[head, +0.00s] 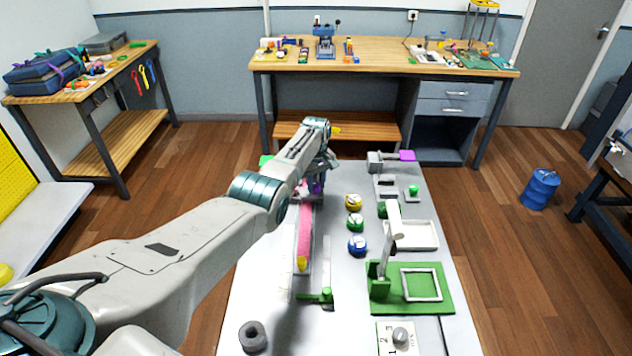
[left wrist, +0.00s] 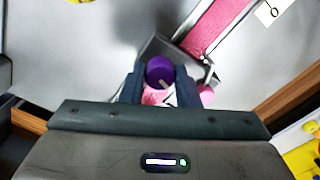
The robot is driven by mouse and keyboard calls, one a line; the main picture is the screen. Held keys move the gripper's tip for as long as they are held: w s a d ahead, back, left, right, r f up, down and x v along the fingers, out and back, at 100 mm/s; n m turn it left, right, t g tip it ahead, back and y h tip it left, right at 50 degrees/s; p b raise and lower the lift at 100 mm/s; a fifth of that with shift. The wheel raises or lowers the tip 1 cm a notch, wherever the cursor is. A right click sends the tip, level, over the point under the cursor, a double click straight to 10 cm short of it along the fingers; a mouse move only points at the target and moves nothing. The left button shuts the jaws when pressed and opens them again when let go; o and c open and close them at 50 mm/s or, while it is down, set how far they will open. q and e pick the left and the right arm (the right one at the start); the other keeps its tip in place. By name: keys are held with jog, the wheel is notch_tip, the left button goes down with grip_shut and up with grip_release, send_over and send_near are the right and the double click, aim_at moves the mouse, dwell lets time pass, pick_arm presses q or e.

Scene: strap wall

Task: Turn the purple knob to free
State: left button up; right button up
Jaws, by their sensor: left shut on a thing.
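The purple knob (left wrist: 160,70) shows in the left wrist view between the two dark fingers of my left gripper (left wrist: 160,84). The fingers are shut on it. In the head view the left gripper (head: 319,183) is at the far left part of the grey table, and only a little of the purple knob (head: 317,188) shows beneath it. A pink strap (head: 304,238) runs from near the knob toward the front; it also shows in the left wrist view (left wrist: 212,28). The knob's pointer and any free mark cannot be read. My right gripper is not in view.
Yellow (head: 353,202), green (head: 355,223) and blue (head: 357,246) round pieces stand right of the strap. Further right are a white tray (head: 430,246) and a green clamp base (head: 447,298). A dark ring (head: 253,337) lies at front left. My left arm crosses the table's left side.

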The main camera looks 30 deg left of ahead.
aim_at(316, 184)
pick_arm(q)
jog(key=shift+r+n, duration=0.1)
jog(key=shift+n, duration=1.5)
jog(key=o, duration=1)
jog(key=shift+c, duration=0.2)
jog(key=shift+r, duration=0.3)
notch_tip(316, 184, up, 10)
jog(key=shift+b, duration=0.45)
